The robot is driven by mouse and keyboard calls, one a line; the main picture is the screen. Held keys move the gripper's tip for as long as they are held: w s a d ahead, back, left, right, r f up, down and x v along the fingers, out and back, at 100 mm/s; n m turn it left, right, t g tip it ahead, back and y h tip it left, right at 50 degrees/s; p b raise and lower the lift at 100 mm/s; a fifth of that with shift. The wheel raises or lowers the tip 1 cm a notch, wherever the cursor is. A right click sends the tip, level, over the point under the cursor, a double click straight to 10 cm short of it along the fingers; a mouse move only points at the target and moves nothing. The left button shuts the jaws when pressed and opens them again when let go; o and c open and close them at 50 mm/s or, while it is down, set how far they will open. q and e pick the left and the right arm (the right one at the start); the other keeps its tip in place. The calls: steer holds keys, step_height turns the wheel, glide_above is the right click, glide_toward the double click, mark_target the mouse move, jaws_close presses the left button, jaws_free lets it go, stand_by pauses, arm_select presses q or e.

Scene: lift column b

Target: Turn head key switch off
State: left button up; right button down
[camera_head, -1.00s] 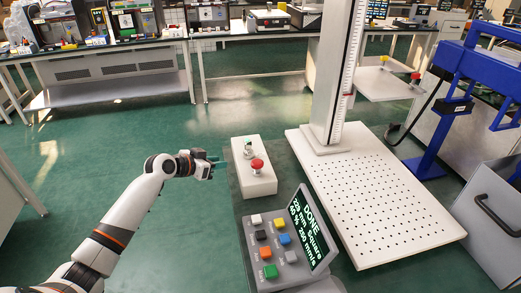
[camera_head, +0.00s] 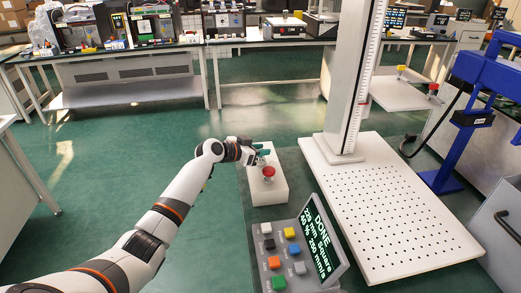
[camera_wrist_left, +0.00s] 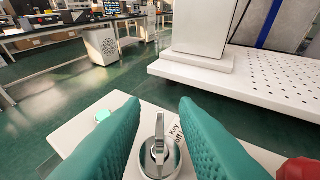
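The key switch (camera_wrist_left: 159,148) is a round metal lock with a silver key standing in it, on top of a white box (camera_head: 275,193). A small label beside it in the left wrist view seems to read "Key off". My left gripper (camera_wrist_left: 159,108) has teal fingers, open, with one on each side of the key. Gaps show between the key and both fingers. In the head view the left gripper (camera_head: 264,155) is over the far end of the box and largely hides the switch. My right gripper is not in view.
A red mushroom button (camera_head: 268,171) sits on the box just nearer than the switch. A green lamp (camera_wrist_left: 102,115) is left of the key. A button console (camera_head: 290,248) with a "DONE" screen is in front. A perforated white platform (camera_head: 400,250) with a column stands right.

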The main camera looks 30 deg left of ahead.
arm_select(q)
steer(key=shift+w, duration=0.15)
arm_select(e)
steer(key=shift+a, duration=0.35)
arm_select(q)
jaws_close()
steer(key=shift+d, duration=0.1)
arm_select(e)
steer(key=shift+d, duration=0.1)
